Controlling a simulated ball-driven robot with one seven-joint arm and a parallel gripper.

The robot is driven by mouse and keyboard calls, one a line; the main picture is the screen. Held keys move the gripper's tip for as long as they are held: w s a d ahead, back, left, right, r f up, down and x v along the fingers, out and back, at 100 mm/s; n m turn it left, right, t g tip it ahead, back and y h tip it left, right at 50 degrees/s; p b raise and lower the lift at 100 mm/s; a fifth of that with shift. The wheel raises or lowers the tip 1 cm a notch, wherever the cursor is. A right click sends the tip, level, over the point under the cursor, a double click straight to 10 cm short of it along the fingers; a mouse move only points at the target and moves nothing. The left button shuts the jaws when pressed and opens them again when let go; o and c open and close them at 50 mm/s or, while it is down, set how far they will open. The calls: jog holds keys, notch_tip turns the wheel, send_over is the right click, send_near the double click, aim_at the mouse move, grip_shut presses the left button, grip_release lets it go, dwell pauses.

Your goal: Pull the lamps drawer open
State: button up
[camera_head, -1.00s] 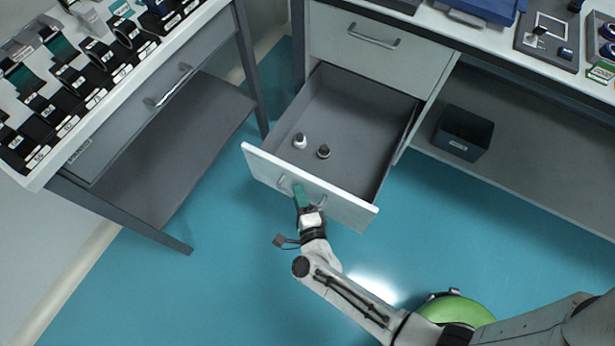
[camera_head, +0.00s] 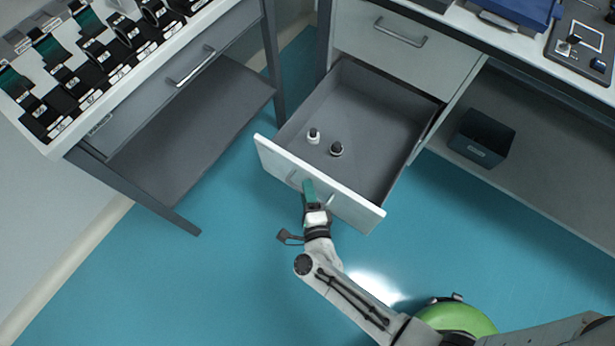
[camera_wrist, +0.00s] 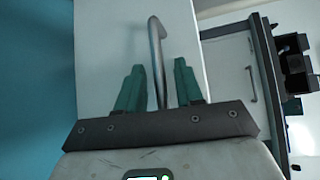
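The pulled-out lower drawer (camera_head: 385,85) has a pale front (camera_head: 350,203) and a grey inside. It stands well out of the cabinet on the right. Two small bulb-like items lie in it, one white (camera_head: 314,136) and one dark (camera_head: 336,149). Any label on its front is not readable. My gripper (camera_head: 307,186) is at the drawer's front, by its bar handle (camera_head: 330,200). In the wrist view, the handle (camera_wrist: 155,45) runs between the two green fingers of my gripper (camera_wrist: 158,80). Gaps show on both sides of the bar, so the fingers are apart.
A closed drawer (camera_head: 395,50) sits above the open one. A dark bin (camera_head: 483,138) stands on the shelf at right. A table (camera_head: 205,100) with a handled drawer and rows of black holders stands at left. The blue floor (camera_head: 210,280) in front is clear.

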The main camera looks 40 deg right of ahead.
jog(key=v, duration=1)
jog(key=shift+s+a, duration=0.2)
jog(key=shift+s, duration=0.1)
